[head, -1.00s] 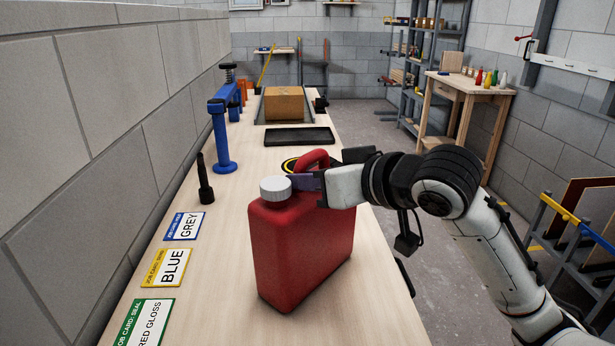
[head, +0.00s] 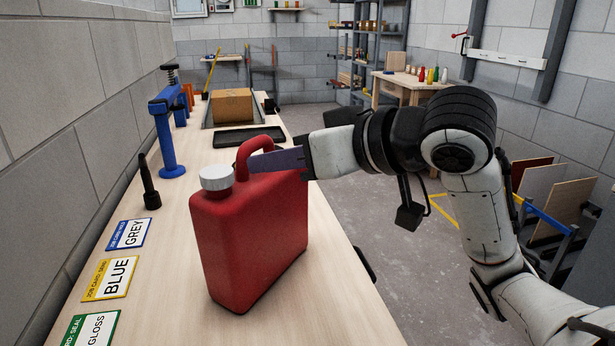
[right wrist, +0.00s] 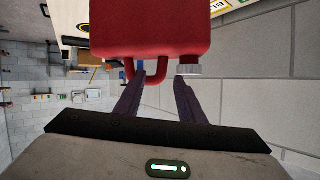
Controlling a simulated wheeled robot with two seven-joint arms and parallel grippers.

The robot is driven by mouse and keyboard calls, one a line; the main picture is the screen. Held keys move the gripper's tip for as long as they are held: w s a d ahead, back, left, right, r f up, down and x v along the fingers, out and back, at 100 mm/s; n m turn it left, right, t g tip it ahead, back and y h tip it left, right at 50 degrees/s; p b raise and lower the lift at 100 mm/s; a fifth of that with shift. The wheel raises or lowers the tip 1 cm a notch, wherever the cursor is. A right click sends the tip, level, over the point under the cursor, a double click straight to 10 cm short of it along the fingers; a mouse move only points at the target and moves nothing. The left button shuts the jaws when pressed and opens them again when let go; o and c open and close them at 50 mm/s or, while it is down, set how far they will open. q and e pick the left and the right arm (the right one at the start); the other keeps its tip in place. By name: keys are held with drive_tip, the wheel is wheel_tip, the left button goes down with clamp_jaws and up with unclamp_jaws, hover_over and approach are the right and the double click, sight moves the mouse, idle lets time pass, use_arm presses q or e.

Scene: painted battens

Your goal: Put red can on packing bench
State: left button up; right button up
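The red can (head: 250,235) is a jerrycan with a white cap and a loop handle. It stands upright on the pale wooden bench (head: 335,290) in the head view; whether its base touches the bench is hard to tell. My right gripper (head: 250,164) reaches in from the right at the handle, one finger crossing the loop. In the right wrist view my right gripper (right wrist: 160,78) has its fingers apart at the handle, beside the cap, with the red can (right wrist: 150,25) ahead of them. Contact with the handle is unclear. My left gripper is out of view.
Job cards (head: 110,278) lie left of the can. A black post (head: 150,185) and a blue clamp (head: 166,135) stand behind them. A black tray (head: 205,137) and a cardboard box (head: 232,105) are farther back. Another wooden bench (head: 405,85) with bottles stands across the aisle.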

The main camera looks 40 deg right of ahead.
drive_tip(key=shift+b+v, duration=1.4)
drive_tip(key=shift+v, duration=1.35)
